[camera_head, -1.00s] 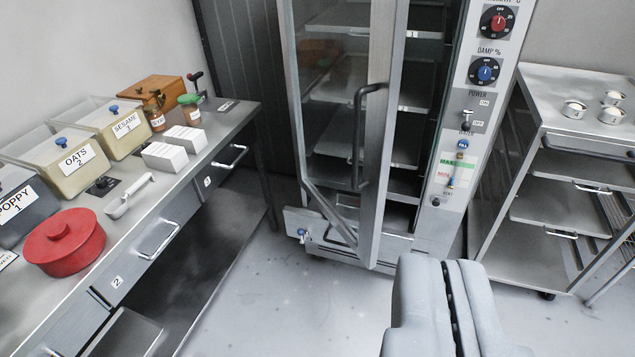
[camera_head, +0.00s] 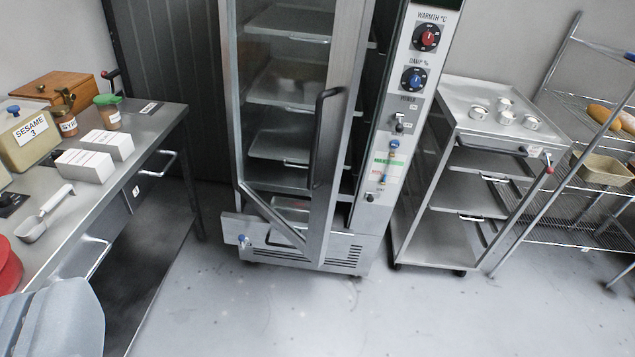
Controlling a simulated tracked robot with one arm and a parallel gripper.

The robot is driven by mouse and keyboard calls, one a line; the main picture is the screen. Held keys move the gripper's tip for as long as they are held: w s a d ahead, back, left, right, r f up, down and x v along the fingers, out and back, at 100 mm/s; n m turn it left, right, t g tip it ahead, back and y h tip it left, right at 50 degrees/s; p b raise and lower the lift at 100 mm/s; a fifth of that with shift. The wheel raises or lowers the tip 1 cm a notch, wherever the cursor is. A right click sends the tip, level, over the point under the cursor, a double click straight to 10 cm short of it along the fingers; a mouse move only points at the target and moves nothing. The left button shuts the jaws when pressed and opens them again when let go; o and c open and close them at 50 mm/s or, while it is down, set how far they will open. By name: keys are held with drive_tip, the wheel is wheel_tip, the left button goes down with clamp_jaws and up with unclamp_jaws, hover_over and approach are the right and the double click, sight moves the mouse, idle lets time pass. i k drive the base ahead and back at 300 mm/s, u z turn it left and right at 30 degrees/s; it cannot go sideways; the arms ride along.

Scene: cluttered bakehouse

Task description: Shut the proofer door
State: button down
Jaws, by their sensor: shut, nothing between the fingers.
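The proofer (camera_head: 390,150) stands at the back middle, with its dials and switches down its right side. Its glass door (camera_head: 326,205) has a steel frame and is ajar, swung out toward me from the left. A dark gap shows between the door's free edge and the control panel. The door's black upright handle (camera_head: 319,135) is on the free edge, facing me.
A steel bench (camera_head: 160,118) with a sesame bin (camera_head: 30,138), jars and white boxes runs along the left. A trolley (camera_head: 470,85) with small tins stands right of the proofer, beside a wire rack (camera_head: 570,235) holding loaves. The floor (camera_head: 270,315) before the proofer is clear.

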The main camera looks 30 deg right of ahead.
sight(352, 19)
drive_tip(key=u, duration=0.1)
drive_tip(key=i, duration=1)
drive_tip(key=z, duration=0.1)
